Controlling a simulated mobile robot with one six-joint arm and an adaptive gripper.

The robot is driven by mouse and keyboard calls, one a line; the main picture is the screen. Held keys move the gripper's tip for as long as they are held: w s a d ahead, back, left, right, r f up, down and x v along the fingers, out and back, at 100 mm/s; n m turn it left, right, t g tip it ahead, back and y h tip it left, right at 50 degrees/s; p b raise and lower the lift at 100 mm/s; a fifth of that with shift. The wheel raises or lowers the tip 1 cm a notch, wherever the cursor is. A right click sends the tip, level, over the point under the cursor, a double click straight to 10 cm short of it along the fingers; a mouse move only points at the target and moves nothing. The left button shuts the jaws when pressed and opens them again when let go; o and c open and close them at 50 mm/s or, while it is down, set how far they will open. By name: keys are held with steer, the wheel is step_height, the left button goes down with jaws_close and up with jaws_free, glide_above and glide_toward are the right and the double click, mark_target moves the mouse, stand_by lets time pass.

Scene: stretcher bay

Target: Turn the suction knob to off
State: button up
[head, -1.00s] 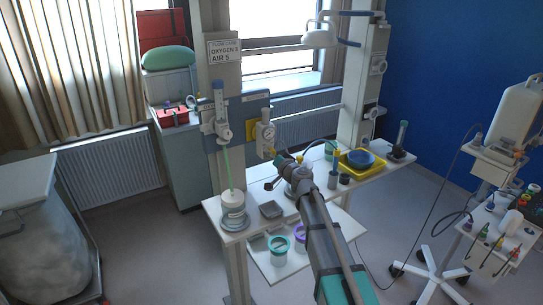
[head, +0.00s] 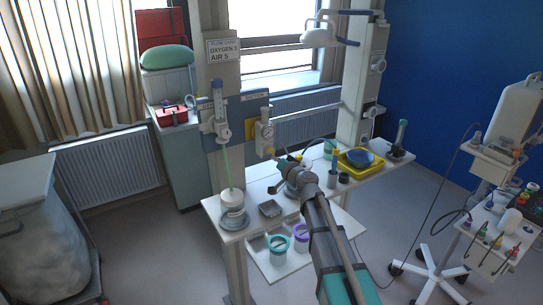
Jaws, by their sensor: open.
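A white gauge unit with a round dial (head: 264,132) hangs on the blue wall panel, in front of a yellow plate. A small yellowish part shows at its lower end. I cannot read which knob is the suction one. Another round dial (head: 378,64) sits high on the right column, with a further fitting (head: 369,111) lower down. My gripper (head: 275,167) is at the end of my arm, just below and right of the gauge unit, pointing up and left. It is open and seems empty. Whether it touches the unit cannot be told; its fingers are small and dark here.
A flowmeter (head: 219,115) with a green tube runs down to a white jar (head: 233,205) on the left of the white shelf (head: 211,208). A yellow tray (head: 379,167) with a blue bowl is at right. A wheeled stand (head: 432,258) stands further right.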

steer(key=v, duration=0.9)
steer(key=s+d+f+n+g+h+b, duration=0.35)
steer(key=s+f+g, duration=0.55)
steer(key=s+f, duration=0.45)
steer(key=s+d+f+m+g+h+b, duration=0.1)
steer(key=s+d+f+g+h, duration=0.1)
steer(key=s+d+f, duration=0.3)
steer(key=s+d+f+m+g+h+b, duration=0.1)
steer(key=s+d+f+g+h, duration=0.2)
steer(key=d, duration=0.6)
steer(key=shift+s+d+f+g+h, duration=0.3)
steer(key=shift+s+d+f+h, duration=0.1)
steer(key=shift+s+f+h, duration=0.75)
steer(key=shift+f, duration=0.15)
